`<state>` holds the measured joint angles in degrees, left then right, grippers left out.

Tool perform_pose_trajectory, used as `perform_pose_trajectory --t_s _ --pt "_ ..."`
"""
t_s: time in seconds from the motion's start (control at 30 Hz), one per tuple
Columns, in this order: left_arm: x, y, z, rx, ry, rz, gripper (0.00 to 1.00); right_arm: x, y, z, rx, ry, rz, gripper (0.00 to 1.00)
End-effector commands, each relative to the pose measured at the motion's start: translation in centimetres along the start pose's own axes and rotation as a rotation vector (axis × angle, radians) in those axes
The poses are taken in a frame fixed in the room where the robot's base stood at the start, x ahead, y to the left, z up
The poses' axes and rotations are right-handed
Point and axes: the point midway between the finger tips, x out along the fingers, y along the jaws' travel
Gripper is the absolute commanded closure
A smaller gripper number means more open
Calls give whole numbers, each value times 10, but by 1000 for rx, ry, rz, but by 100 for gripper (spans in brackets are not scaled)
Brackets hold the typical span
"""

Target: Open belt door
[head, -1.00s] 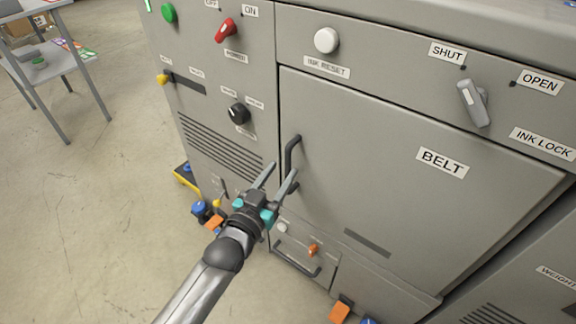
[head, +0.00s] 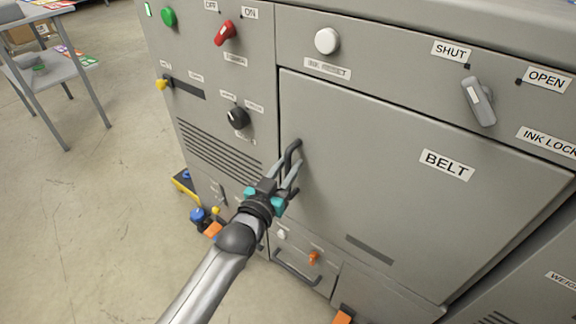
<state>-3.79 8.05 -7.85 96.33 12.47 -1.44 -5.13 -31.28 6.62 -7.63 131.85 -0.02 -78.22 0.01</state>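The belt door (head: 400,185) is a large grey panel with a "BELT" label (head: 446,165). It is shut, flush with the cabinet front. Its dark vertical bar handle (head: 295,148) is at the door's left edge. My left gripper (head: 285,165) is at the handle, its two grey fingers apart and reaching to either side of the bar. The fingers overlap the handle's lower part, so I cannot tell whether they touch it. The ink lock lever (head: 478,100) at upper right is tilted, its upper end toward the "SHUT" label (head: 450,50). My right gripper is not in view.
Below is a drawer handle (head: 295,270). A grey table (head: 55,75) stands at far left, with open floor between.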

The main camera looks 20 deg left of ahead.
Motion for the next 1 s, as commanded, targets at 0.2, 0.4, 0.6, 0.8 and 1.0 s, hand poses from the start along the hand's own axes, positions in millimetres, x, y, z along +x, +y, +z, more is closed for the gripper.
perform_pose_trajectory --t_s 0.2,0.4,0.6,0.8,1.0 --pt "0 0 0 0 0 0 95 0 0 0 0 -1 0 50" --pt "0 0 0 0 0 0 100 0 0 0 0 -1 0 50" --pt "0 0 0 0 0 0 100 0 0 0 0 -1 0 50" --pt "0 0 0 0 0 0 100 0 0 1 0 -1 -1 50" --pt "0 0 0 0 0 0 100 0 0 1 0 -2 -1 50"
